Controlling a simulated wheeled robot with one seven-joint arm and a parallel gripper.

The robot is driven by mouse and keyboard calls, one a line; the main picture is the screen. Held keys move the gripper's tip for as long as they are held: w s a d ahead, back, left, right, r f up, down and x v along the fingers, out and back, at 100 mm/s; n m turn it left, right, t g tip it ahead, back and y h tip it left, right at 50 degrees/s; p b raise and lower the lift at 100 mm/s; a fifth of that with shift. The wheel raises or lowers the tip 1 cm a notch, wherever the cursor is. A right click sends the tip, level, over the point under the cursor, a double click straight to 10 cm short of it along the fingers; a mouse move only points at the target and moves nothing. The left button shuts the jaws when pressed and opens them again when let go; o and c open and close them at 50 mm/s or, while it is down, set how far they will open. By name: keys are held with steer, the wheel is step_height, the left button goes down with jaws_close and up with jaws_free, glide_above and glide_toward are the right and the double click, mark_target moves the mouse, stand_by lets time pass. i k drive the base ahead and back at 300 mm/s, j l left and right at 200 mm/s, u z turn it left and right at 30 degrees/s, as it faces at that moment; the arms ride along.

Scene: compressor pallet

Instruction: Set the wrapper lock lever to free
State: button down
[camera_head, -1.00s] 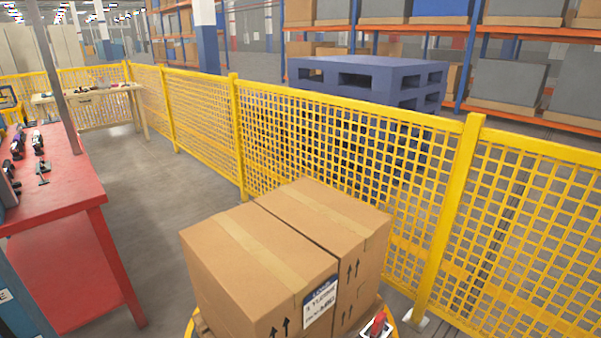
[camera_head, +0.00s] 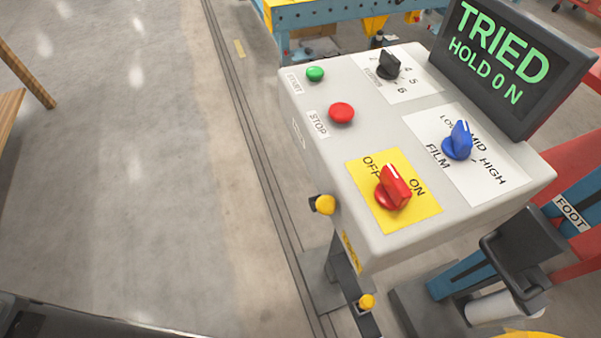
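No lever labelled lock or free can be read in the current head view. A grey control box (camera_head: 300,140) fills the right half. On it, a red rotary switch (camera_head: 394,188) sits on a yellow OFF/ON plate (camera_head: 365,166). Below the box, a yellow knob (camera_head: 325,204) and a second yellow knob (camera_head: 367,301) show by a dark upright part; I cannot tell whether either is a lever. A small red handle on a white plate showed by the boxes earlier and is out of view now. My gripper is not in view.
The box also carries a green START button (camera_head: 315,74), red STOP button (camera_head: 341,113), black dial (camera_head: 388,66) and blue FILM knob (camera_head: 458,140). Its screen (camera_head: 510,60) reads "TRIED HOLD 0 N". A black pedal-like part (camera_head: 520,250) is lower right.

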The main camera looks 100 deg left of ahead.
mark_target(326, 205)
steer(key=u, duration=1.65)
steer(key=i+j+z, duration=0.25)
steer(key=j, duration=0.2)
steer(key=j+z, duration=0.25)
steer(key=j, duration=0.2)
steer(key=i+j+z, duration=0.2)
steer(key=j, duration=0.3)
steer(key=k+l, duration=0.6)
